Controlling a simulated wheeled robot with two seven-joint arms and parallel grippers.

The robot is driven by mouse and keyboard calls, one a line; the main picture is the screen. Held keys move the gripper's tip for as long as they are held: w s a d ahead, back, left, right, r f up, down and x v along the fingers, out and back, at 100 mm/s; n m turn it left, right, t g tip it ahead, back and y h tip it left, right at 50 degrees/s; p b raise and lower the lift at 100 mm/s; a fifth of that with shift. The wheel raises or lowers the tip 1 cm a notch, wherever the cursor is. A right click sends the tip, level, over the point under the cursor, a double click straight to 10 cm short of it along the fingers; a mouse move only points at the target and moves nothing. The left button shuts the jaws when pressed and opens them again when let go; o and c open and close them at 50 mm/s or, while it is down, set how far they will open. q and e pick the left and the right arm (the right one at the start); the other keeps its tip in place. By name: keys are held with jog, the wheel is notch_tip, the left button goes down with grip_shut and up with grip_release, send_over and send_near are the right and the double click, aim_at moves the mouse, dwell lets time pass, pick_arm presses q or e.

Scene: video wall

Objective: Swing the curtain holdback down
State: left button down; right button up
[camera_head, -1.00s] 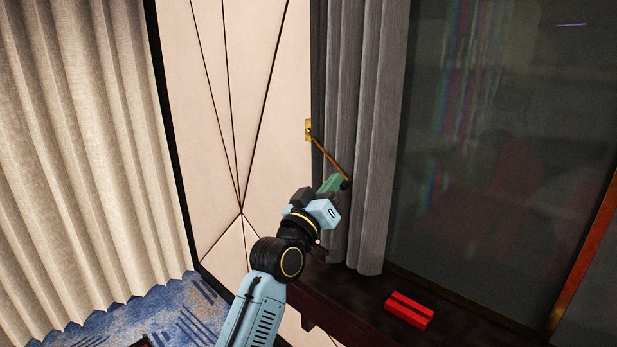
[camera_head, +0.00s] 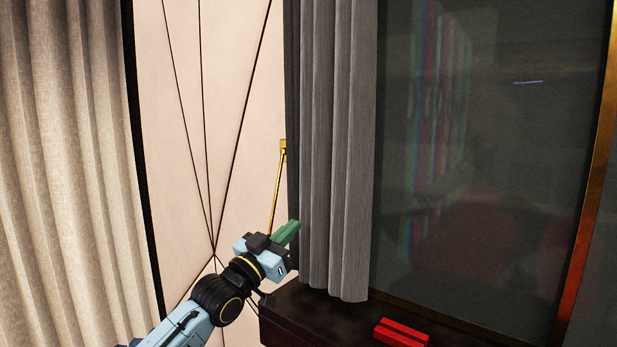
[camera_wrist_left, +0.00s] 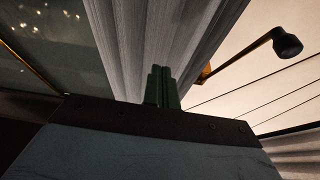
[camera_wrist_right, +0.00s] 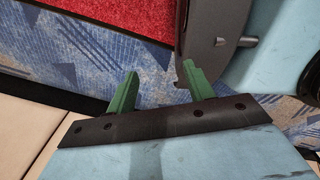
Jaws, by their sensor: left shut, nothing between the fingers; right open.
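The curtain holdback (camera_head: 276,195) is a thin brass rod on a small brass wall plate (camera_head: 284,150), left of the grey curtain (camera_head: 335,150). It hangs steeply down, slightly to the left, and its lower end is behind my left gripper (camera_head: 296,227). In the left wrist view the holdback (camera_wrist_left: 240,52) ends in a dark knob, right of my gripper's fingers. My left gripper is shut and empty; its green fingers (camera_wrist_left: 161,70) point toward the curtain's lower part. Whether it touches the rod is unclear. My right gripper (camera_wrist_right: 160,72) is open and empty, away from the holdback.
A dark ledge (camera_head: 310,318) runs below the curtain, with a red block (camera_head: 402,332) on it. A dark screen (camera_head: 480,170) fills the right side. A beige curtain (camera_head: 60,150) hangs at left. Blue patterned carpet (camera_wrist_right: 85,55) shows in the right wrist view.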

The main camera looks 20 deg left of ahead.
pick_arm(q)
notch_tip(320, 180, up, 4)
jog(key=d+f+p, duration=0.1)
jog(key=d+p, duration=0.1)
jog(key=p, duration=0.3)
jog(key=a+r+b+v, duration=0.1)
jog(key=v, duration=0.9)
jog(key=shift+a, duration=0.45)
pick_arm(e)
jog(key=shift+y, duration=0.4)
jog(key=a+r, duration=0.2)
jog(key=a, duration=0.1)
jog(key=a+r, duration=0.1)
jog(key=shift+w+a+r, duration=0.25)
jog(key=shift+a+r, duration=0.05)
jog(key=shift+r, duration=0.05)
pick_arm(q)
jog(key=shift+s+f, duration=0.1)
